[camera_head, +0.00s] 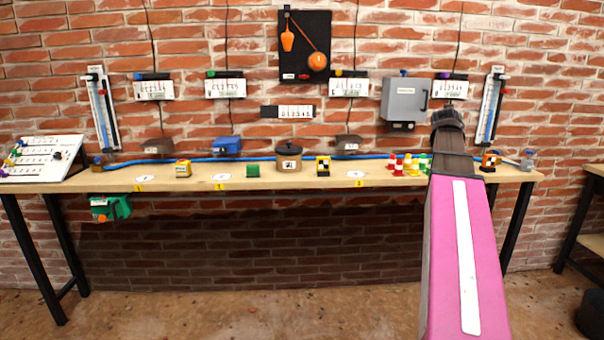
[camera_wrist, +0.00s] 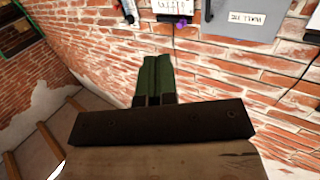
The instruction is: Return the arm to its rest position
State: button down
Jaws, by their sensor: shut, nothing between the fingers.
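My arm (camera_head: 465,250) rises from the bottom right of the head view, a pink link with a white stripe and a black wrist at its top. The wrist covers part of the right end of the bench and wall. My gripper (camera_wrist: 158,62) shows in the wrist view as two green fingers side by side beyond a dark bar. The fingers are shut and hold nothing. They point towards the brick wall, with no object seen touching them. The fingers cannot be made out in the head view.
A wooden bench (camera_head: 270,182) runs along the wall with small blocks, a brown pot (camera_head: 288,158) and several coloured pegs (camera_head: 398,166) on it. A grey wall box (camera_head: 404,99) hangs left of my wrist; it shows in the wrist view (camera_wrist: 240,14) too. A side table (camera_head: 592,212) stands right.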

jog(key=s+a+f+n+g+y, duration=0.15)
jog(key=a+f, duration=0.35)
jog(key=f, duration=0.6)
jog(key=s+a+f+g+y, duration=0.1)
jog(key=a+f+g+y, duration=0.3)
jog(key=f, duration=0.7)
jog(key=s+a+f+n+g+h, duration=0.1)
jog(key=a+f, duration=0.6)
jog(key=f, duration=0.4)
jog(key=s+a+f+n+g+y, duration=0.1)
jog(key=s+a+f+g, duration=0.3)
jog(key=s+a+f, duration=0.4)
jog(key=s+a+f+n+g+y, duration=0.2)
jog(key=s+a+f, duration=0.6)
jog(key=s+f, duration=0.4)
notch_tip(320, 180, down, 4)
jog(key=shift+a+g+y, duration=0.2)
jog(key=shift+g+y, duration=0.35)
jog(key=shift+g, duration=0.6)
